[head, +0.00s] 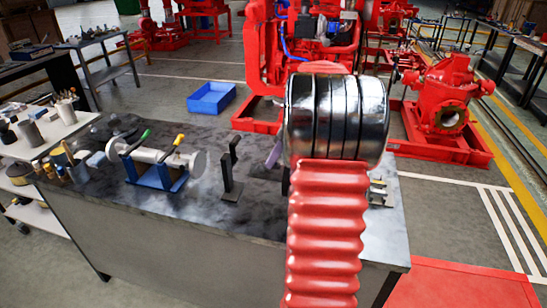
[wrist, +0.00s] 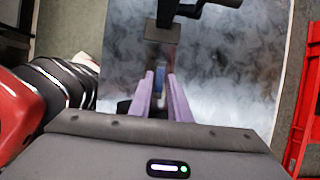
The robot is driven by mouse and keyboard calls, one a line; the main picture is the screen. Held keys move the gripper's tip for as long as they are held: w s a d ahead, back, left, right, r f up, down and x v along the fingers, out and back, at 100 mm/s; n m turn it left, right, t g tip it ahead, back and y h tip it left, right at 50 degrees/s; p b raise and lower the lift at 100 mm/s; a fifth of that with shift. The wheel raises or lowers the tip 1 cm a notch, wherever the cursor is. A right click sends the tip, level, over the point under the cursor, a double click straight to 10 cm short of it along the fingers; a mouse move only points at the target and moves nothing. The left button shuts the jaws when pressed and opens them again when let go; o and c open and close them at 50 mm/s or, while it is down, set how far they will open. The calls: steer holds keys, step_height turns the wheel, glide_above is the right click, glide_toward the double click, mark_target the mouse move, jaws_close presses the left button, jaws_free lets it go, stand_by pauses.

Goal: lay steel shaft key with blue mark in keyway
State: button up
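My gripper's purple fingers (wrist: 162,96) point away from the camera in the wrist view. A narrow grey piece with blue on it, which looks like the shaft key (wrist: 160,82), fills the gap between them. In the head view one purple finger (head: 274,153) shows beside my arm, which hides the rest of the gripper and the key. The pale steel shaft (head: 150,155) lies across a blue stand (head: 158,181) on the bench, left of my gripper and apart from it. Green-handled and yellow-handled clamps (head: 175,145) sit at the shaft. I cannot make out the keyway.
A black upright bracket (head: 231,178) stands between shaft and gripper; its base shows in the wrist view (wrist: 162,32). Small metal parts (head: 378,192) lie at the bench's right end. Bottles and tools crowd the left. The bench front (head: 225,224) is clear.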

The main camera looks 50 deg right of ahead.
steer(key=o, duration=0.3)
steer(key=shift+o, duration=0.2)
steer(key=v, duration=1.3)
steer(key=shift+r, duration=0.25)
steer(key=shift+s+d, duration=0.1)
steer(key=shift+s, duration=0.05)
stand_by(0.5)
